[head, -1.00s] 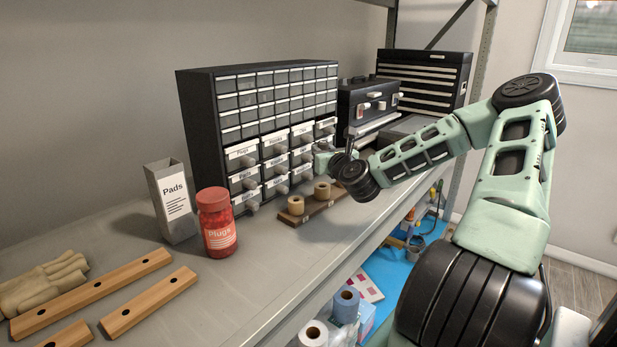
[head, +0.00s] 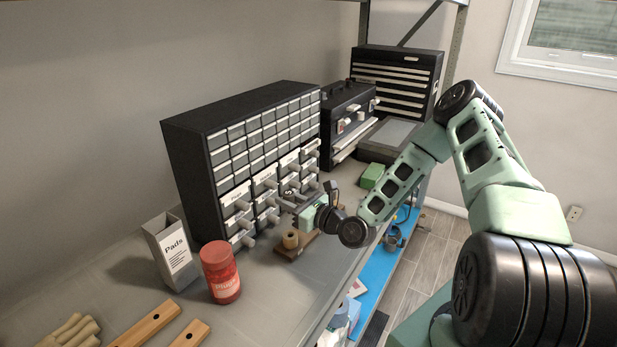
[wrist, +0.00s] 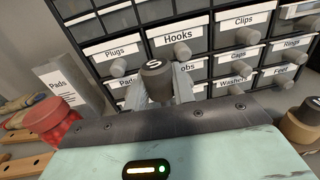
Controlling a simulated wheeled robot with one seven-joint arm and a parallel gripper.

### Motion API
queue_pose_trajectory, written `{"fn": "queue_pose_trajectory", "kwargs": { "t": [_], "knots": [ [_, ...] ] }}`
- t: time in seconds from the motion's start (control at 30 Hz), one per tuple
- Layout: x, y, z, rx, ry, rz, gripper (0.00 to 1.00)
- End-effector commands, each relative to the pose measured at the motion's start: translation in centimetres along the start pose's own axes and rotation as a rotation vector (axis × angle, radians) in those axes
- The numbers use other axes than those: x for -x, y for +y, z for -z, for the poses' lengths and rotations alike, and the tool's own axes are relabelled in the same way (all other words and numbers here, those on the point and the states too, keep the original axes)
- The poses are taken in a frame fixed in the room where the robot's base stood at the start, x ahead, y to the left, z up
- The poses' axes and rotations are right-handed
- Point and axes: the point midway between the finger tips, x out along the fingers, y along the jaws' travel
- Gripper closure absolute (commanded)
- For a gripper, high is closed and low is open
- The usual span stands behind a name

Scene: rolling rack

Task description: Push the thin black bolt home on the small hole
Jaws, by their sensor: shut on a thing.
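My gripper (head: 298,206) is in front of the labelled drawers of the black cabinet. In the wrist view its two fingers (wrist: 166,84) are shut on a dark round-headed piece with a white S on top, which looks like the black bolt (wrist: 157,66). The bolt's lower part is hidden by the gripper body. A brown wooden base (head: 285,253) with a tan ring-like piece (head: 290,239) lies just below and left of the gripper. At the right edge of the wrist view a tan piece (wrist: 297,132) shows, partly cut off. I cannot make out the small hole.
The drawer cabinet (head: 187,170) has knobs sticking out close to the gripper. A red jar (head: 220,272) and a grey Pads box (head: 172,250) stand left. Wooden strips (head: 148,328) lie at the front left. A green block (head: 372,175) and toolboxes (head: 345,110) are behind.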

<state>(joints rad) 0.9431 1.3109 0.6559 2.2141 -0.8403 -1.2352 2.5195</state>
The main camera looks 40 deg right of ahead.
Motion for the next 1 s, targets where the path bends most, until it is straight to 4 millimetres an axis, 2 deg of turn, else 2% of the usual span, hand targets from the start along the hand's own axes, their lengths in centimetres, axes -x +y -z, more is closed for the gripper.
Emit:
{"fn": "queue_pose_trajectory", "kwargs": {
  "t": [0.13,0.6,1.0],
  "knots": [
    [0.0,0.9,0.0,-0.001,0.002,-0.028,1.00],
    [0.0,0.9,0.2,-0.003,0.001,-0.027,1.00],
    [0.0,0.9,3.4,0.000,0.002,-0.028,1.00]
  ]
}}
